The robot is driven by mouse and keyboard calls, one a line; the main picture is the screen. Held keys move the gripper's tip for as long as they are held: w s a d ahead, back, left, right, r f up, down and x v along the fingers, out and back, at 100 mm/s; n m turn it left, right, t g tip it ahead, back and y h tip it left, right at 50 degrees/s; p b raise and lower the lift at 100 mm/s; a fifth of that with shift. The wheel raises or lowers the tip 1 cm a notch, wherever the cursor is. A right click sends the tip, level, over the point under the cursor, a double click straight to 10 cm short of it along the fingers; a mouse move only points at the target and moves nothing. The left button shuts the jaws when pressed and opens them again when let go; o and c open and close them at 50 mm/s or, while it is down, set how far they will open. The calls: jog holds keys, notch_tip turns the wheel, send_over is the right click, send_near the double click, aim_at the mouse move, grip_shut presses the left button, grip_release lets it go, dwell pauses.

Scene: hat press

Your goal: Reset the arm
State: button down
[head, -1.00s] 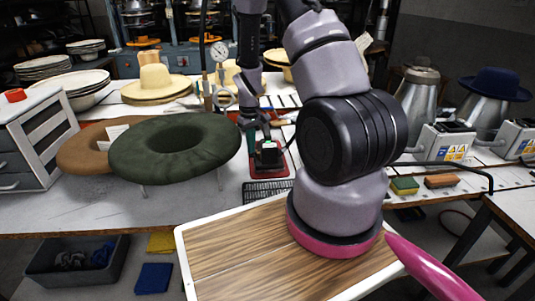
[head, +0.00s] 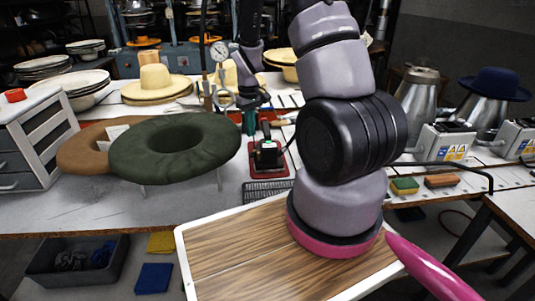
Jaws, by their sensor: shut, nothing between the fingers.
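My gripper (head: 256,100) is a small dark shape at the end of the arm. It is above the worktable (head: 90,215), near the middle of the head view, and is shut with nothing in it. It is above and behind a small device with a red base and a lit green-white top (head: 268,153), and apart from it. The middle of my arm leaves the top of the picture, so part of it is hidden.
A green hat form (head: 140,160) and a brown one (head: 80,150) stand at left. Straw hats (head: 160,83) lie behind. A pressure gauge (head: 220,50) rises near my gripper. Metal steamers (head: 415,100) and a blue hat (head: 495,82) are at right.

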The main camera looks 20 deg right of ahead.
jog(key=shift+r, duration=0.1)
dwell(0.3)
jog(key=s+a+r+m+t+y, duration=0.1)
jog(key=s+r+m+t, duration=0.15)
jog(key=r, duration=0.85)
jog(key=s+a+r+m+t, duration=0.1)
jog(key=s+a+r, duration=0.15)
jog(key=r, duration=0.85)
jog(key=s+a+r+m+t+y, duration=0.1)
jog(key=s+r+m+t, duration=0.2)
jog(key=s+r, duration=1)
jog(key=shift+s+a+t, duration=0.25)
jog(key=shift+s+t, duration=0.1)
jog(key=shift+s, duration=1.25)
